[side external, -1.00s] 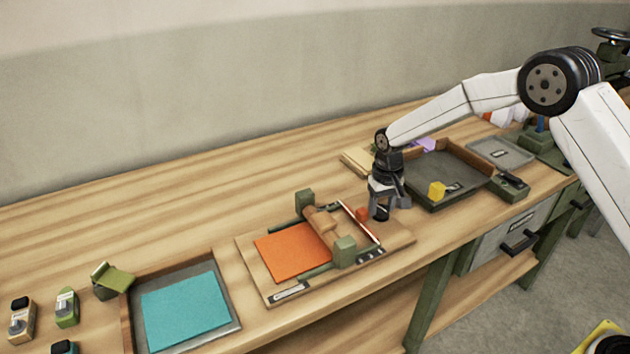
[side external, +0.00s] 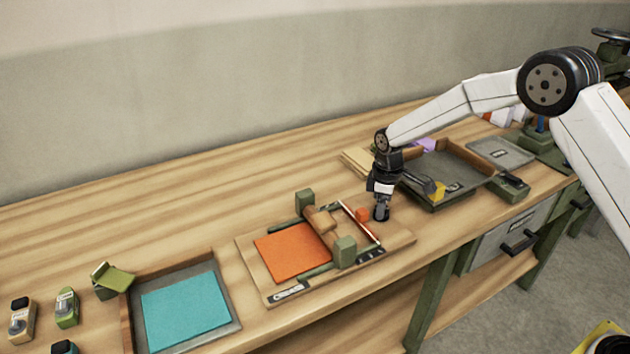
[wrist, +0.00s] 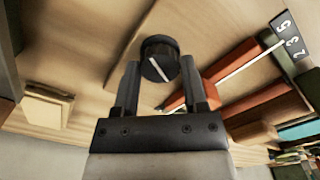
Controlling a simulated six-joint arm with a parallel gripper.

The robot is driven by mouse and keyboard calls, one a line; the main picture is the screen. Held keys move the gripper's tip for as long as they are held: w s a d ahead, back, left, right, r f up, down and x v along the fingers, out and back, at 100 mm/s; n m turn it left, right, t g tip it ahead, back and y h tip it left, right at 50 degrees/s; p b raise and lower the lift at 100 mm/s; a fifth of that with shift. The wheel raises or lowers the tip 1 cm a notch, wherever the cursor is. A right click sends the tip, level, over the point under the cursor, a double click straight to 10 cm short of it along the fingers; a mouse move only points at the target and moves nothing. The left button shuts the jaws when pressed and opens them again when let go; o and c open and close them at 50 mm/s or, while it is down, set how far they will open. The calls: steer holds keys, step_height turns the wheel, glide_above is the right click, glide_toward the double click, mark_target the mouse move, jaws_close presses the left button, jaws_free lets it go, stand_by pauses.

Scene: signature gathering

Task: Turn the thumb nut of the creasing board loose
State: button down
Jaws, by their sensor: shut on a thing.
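The creasing board (side external: 402,238) lies on the workbench with an orange sheet (side external: 289,252) on its left part. The thumb nut (wrist: 159,58) is a dark round knob with a white line across its top, at the upper middle of the wrist view. My gripper (wrist: 160,70) is shut on the thumb nut, one finger on each side. In the side view my gripper (side external: 381,213) points down at the right end of the board, and its fingers hide the nut there.
A small orange-red block (side external: 362,214) sits just left of my fingers. A dark tray with a yellow item (side external: 439,190) stands behind on the right. A tray with a teal sheet (side external: 186,312) is at the front left.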

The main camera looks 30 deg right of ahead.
steer(key=n, duration=0.5)
steer(key=shift+n, duration=0.3)
stand_by(0.4)
steer(key=shift+c, duration=2)
jaws_free()
steer(key=shift+r, duration=0.1)
steer(key=shift+r, duration=3.85)
